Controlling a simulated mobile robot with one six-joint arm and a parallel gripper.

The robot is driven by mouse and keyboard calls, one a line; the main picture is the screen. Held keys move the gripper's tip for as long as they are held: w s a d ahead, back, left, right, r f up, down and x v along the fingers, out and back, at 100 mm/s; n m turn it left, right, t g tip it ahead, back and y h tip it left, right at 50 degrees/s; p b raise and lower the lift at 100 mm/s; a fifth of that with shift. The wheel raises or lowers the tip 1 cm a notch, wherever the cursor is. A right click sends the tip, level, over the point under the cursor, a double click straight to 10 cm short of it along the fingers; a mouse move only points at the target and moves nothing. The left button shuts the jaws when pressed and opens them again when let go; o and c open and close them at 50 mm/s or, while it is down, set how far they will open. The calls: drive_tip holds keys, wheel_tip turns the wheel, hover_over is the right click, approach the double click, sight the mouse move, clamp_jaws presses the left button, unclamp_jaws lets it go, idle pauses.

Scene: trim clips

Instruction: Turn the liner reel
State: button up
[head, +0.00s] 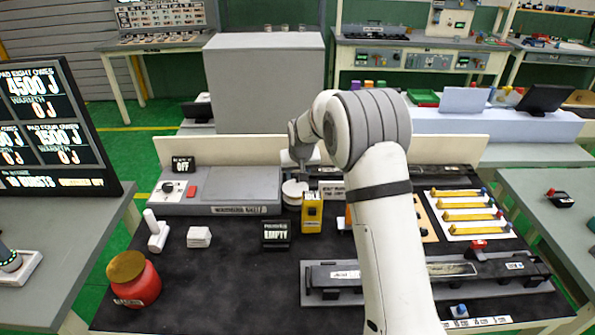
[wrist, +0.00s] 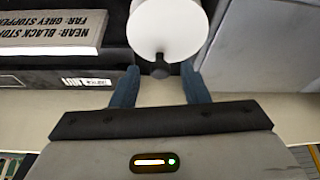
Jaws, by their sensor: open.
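The liner reel (head: 293,189) is a white round drum at the back of the black bench, beside the warming shelf. In the wrist view the white reel (wrist: 168,28) fills the top middle, with a small dark knob (wrist: 160,69) at its near edge. My gripper (wrist: 160,76) is open, its two blue-grey fingertips on either side of the knob. I cannot tell whether they touch it. In the head view my gripper (head: 301,166) is small and partly hidden, just above the reel.
A yellow box (head: 312,213) stands right in front of the reel. The grey warming shelf (head: 240,188) is to its left. A sign reading EMPTY (head: 276,234), a white stack (head: 199,237) and a red jar (head: 134,280) stand on the bench. In the wrist view a lettered plate (wrist: 50,30) lies left of the reel.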

drive_tip(key=shift+c, duration=0.2)
clamp_jaws()
idle(0.3)
drive_tip(key=shift+w+a+f+n+y+b, duration=0.15)
drive_tip(key=shift+n+y+b, duration=0.35)
drive_tip(key=shift+n+b, duration=0.6)
drive_tip(key=shift+a+n, duration=0.1)
drive_tip(key=shift+n, duration=0.3)
drive_tip(key=shift+o, duration=0.2)
unclamp_jaws()
drive_tip(key=shift+r, duration=0.25)
